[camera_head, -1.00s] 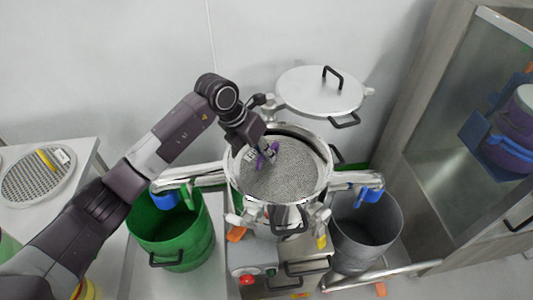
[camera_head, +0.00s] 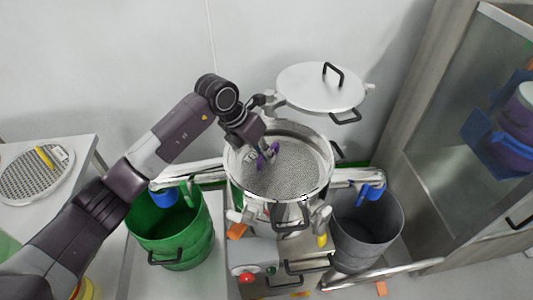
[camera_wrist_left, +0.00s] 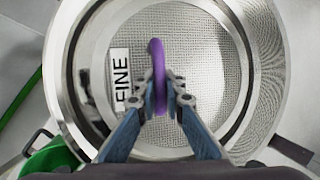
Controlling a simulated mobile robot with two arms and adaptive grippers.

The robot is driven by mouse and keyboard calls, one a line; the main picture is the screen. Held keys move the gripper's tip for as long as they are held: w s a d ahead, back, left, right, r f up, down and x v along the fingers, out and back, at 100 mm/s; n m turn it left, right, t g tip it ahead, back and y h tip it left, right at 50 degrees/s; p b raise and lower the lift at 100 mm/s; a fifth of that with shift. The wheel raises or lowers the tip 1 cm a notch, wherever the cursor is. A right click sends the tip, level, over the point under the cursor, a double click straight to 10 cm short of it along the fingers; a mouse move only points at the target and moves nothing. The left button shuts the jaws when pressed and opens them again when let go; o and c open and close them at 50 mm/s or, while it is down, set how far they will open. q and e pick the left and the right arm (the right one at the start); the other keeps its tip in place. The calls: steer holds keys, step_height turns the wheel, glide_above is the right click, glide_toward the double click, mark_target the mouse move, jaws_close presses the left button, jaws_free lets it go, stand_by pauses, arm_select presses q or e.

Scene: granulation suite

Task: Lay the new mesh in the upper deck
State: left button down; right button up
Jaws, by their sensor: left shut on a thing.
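The new mesh (camera_head: 290,172) is a round grey disc with a white "FINE" label (camera_wrist_left: 121,75) and a purple loop handle (camera_wrist_left: 158,60). My left gripper (camera_head: 264,154) is shut on the purple loop, above the disc and left of its middle in the head view. The mesh lies within the round steel rim of the upper deck (camera_head: 300,129) at the top of the sifter. The wrist view shows steel rings around the mesh, with more mesh texture at the right edge. I cannot tell whether the disc rests fully on its seat.
The lid (camera_head: 310,92) with a black handle is behind the deck. A green bin (camera_head: 172,240) stands left and a grey bin (camera_head: 365,235) right. A glass-fronted cabinet (camera_head: 450,130) stands at the right.

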arm_select(q)
steer(key=shift+s+f, duration=0.1)
steer(key=shift+f, duration=0.2)
arm_select(e)
steer(key=shift+d+f, duration=0.15)
steer(key=shift+f, duration=0.05)
arm_select(q)
steer(key=c, duration=1.9)
jaws_free()
steer(key=shift+d, duration=0.1)
steer(key=shift+c, duration=0.2)
arm_select(e)
steer(key=shift+d, duration=0.1)
steer(key=shift+d, duration=0.1)
arm_select(q)
steer(key=v, duration=1.2)
arm_select(e)
steer(key=shift+a, duration=0.2)
arm_select(q)
steer(key=shift+s+f, duration=0.1)
steer(key=shift+s, duration=0.05)
arm_select(e)
steer(key=shift+s, duration=0.1)
